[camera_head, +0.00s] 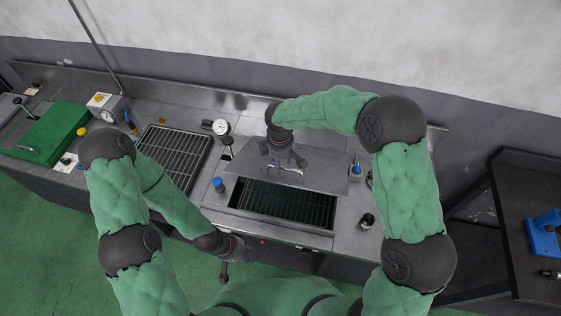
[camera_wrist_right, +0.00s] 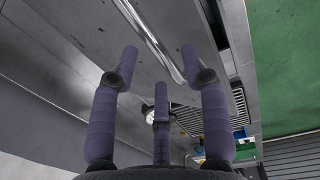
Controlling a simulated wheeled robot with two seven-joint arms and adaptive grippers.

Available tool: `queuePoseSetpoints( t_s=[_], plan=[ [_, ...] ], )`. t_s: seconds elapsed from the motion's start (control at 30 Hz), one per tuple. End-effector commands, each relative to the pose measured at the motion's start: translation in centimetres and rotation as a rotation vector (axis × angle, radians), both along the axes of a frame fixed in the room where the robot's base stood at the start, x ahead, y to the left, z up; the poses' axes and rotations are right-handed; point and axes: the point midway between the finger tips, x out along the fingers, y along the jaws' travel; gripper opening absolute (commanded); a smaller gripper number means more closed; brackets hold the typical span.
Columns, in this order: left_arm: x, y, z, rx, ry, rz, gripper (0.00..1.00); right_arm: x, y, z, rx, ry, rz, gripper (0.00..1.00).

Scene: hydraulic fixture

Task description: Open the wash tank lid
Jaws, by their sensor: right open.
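The wash tank lid (camera_head: 325,172) is a grey metal plate at the back of the tank. It looks raised at its front edge, though how far is hard to tell. The open wash tank (camera_head: 285,203) shows in front of it, dark with a grate inside. My right gripper (camera_head: 284,163) is open over the lid, close to its bar handle (camera_head: 291,171). In the right wrist view, the spread fingers (camera_wrist_right: 160,75) are near the shiny handle (camera_wrist_right: 152,42); contact is unclear. My left gripper (camera_head: 225,270) hangs in front of the bench, away from the lid; its finger state is unclear.
A slatted drain rack (camera_head: 178,152) and a round gauge (camera_head: 220,127) are left of the tank. A green box (camera_head: 47,132) is far left, a dark table (camera_head: 510,190) at right.

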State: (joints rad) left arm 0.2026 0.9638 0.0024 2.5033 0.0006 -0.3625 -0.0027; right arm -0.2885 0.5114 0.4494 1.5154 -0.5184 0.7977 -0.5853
Motion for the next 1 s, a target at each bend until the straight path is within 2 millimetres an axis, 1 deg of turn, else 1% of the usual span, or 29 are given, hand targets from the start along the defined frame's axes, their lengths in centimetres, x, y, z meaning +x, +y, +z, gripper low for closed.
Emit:
queuePoseSetpoints(
  t_s=[0.13, 0.4, 0.43, 0.47, 0.5, 0.57, 0.6, 0.83, 1.0],
  plan=[
    [-0.01, 0.0, 0.1, 0.0, 0.0, 0.0, 0.4, 0.07, -0.05, -0.81, 0.0, -0.001, 0.0, 0.46],
    [-0.01, 0.0, 0.1, 0.0, 0.0, 0.0, 0.4, 0.06, -0.04, -0.96, 0.0, -0.001, 0.001, 0.46],
    [-0.01, 0.0, 0.1, 0.0, 0.0, 0.0, 0.4, 0.06, -0.04, -0.96, 0.0, -0.001, 0.0, 0.43],
    [-0.01, 0.0, 0.1, 0.0, 0.0, 0.0, 0.4, 0.05, -0.04, -0.96, 0.0, 0.0, 0.001, 0.35],
    [-0.01, 0.0, 0.1, 0.0, 0.0, 0.0, 0.4, 0.05, -0.04, -0.95, 0.0, 0.0, 0.0, 0.23],
    [-0.01, 0.0, 0.1, 0.0, 0.0, 0.0, 0.4, 0.05, -0.04, -0.95, 0.0, 0.0, 0.0, 0.06],
    [-0.01, 0.0, 0.1, 0.0, 0.0, 0.0, 0.4, 0.05, -0.04, -0.94, 0.0, 0.0, 0.0, 0.0],
    [0.0, 0.0, 0.18, 0.0, 0.0, 0.0, 0.4, 0.12, -0.06, -0.84, 0.0, 0.001, 0.0, 0.0],
    [-0.01, 0.0, 0.96, 0.0, 0.0, 0.0, 0.4, 0.64, -0.26, -0.07, 0.006, 0.019, -0.001, 0.0]
  ],
)
